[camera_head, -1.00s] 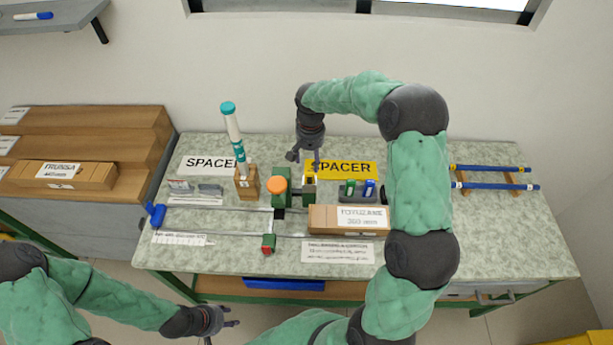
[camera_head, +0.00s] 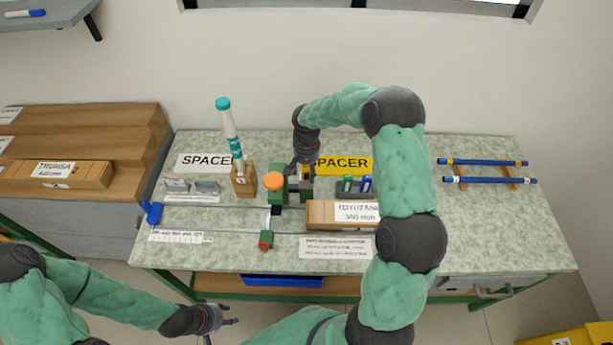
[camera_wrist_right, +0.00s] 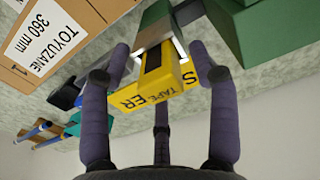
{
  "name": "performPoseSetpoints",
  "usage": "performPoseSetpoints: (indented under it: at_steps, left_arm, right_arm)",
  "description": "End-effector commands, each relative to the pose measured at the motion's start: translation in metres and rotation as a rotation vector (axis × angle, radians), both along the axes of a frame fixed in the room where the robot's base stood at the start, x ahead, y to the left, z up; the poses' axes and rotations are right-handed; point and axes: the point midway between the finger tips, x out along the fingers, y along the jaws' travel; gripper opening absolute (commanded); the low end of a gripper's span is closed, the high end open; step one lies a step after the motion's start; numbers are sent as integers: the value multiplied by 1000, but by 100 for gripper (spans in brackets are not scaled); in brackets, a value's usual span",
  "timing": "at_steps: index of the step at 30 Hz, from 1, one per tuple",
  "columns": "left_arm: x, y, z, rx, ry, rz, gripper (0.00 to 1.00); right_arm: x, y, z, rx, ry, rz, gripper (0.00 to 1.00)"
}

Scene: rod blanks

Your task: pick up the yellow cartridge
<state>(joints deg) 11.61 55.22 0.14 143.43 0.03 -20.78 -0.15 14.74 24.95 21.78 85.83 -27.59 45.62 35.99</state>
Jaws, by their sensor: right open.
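The yellow cartridge (camera_wrist_right: 168,80), with a dark window and printed lettering, shows in the right wrist view between the spread fingers of my right gripper (camera_wrist_right: 160,62). The gripper is open around it, with gaps visible on both sides. In the head view my right gripper (camera_head: 301,168) is low over the bench beside the green fixture (camera_head: 277,190), and it mostly hides the cartridge. My left gripper (camera_head: 218,318) is off the front of the bench; its fingers look spread and empty.
A cardboard box (camera_head: 318,215) labelled TOYUZANE stands just in front. A wooden holder (camera_head: 244,182) with a white, teal-capped tube is to the left. Yellow (camera_head: 350,165) and white (camera_head: 203,162) SPACER signs lie behind. Blue rods (camera_head: 485,180) rest at the right.

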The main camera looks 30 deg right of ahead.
Motion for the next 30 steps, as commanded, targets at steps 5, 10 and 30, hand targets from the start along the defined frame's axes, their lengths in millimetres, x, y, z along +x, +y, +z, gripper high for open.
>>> performPoseSetpoints:
  at_steps: [5,10,30]
  left_arm:
    - [0,0,0,0,0,0,40]
    - [0,0,0,0,0,0,40]
    - [0,0,6,0,0,0,40]
  right_arm:
    - [0,0,0,0,0,0,24]
    - [0,0,0,0,0,1,0]
    - [1,0,59,-2,-5,0,0]
